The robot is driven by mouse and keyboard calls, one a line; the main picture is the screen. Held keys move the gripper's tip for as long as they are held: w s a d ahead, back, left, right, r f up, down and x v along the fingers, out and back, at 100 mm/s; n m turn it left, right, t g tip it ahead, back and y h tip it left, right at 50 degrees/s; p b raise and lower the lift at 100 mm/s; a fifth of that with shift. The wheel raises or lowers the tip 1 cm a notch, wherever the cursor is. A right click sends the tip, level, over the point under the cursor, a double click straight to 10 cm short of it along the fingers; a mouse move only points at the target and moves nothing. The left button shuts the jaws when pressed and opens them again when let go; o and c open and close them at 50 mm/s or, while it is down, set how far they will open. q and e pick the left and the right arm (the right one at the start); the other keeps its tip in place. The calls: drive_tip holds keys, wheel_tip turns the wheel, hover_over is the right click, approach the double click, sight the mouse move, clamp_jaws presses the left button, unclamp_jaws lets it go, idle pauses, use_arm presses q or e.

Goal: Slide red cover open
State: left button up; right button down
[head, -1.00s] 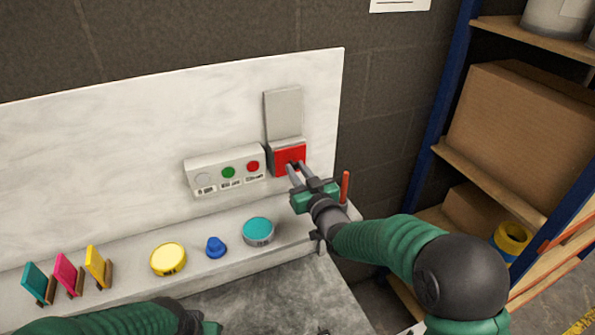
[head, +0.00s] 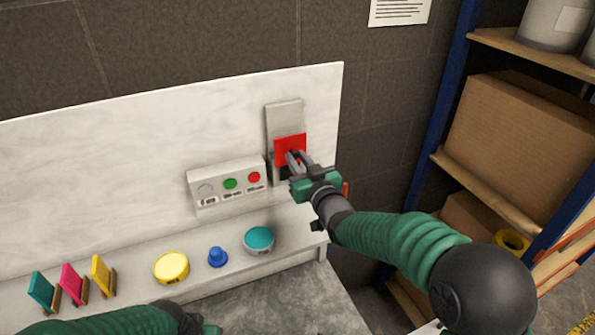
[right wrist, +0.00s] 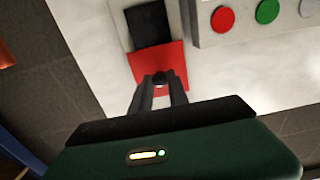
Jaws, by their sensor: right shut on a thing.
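The red cover (head: 284,143) sits on a grey upright plate (head: 285,115) fixed to the white backboard. A dark opening (head: 283,173) shows below the cover. In the right wrist view the red cover (right wrist: 143,64) lies beside the black square opening (right wrist: 149,24). My right gripper (head: 293,157) is shut on the cover's small dark knob, which shows between the fingertips in the right wrist view (right wrist: 160,79). My left gripper (head: 208,329) is only partly in view at the bottom edge; its fingers cannot be made out.
A button box (head: 228,199) with grey, green and red buttons is just left of the cover. The ledge holds a teal round piece (head: 259,239), a blue knob (head: 217,257), a yellow disc (head: 171,267) and small coloured panels. Shelving with boxes (head: 520,130) stands at right.

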wheel_tip(320, 180, up, 2)
drive_tip(key=shift+r, duration=0.2)
use_arm(q)
drive_tip(key=shift+r, duration=0.4)
use_arm(e)
drive_tip(key=c, duration=1.3)
unclamp_jaws()
drive_tip(key=shift+s, duration=0.1)
use_arm(q)
drive_tip(key=shift+s, duration=0.1)
use_arm(e)
drive_tip(key=shift+d, duration=0.1)
drive_tip(key=shift+s+d+f, duration=0.1)
drive_tip(key=shift+s, duration=0.2)
use_arm(q)
drive_tip(key=b+x, duration=0.2)
drive_tip(key=shift+s+f, duration=0.2)
drive_tip(key=shift+f, duration=0.15)
use_arm(e)
drive_tip(key=v, duration=1.6)
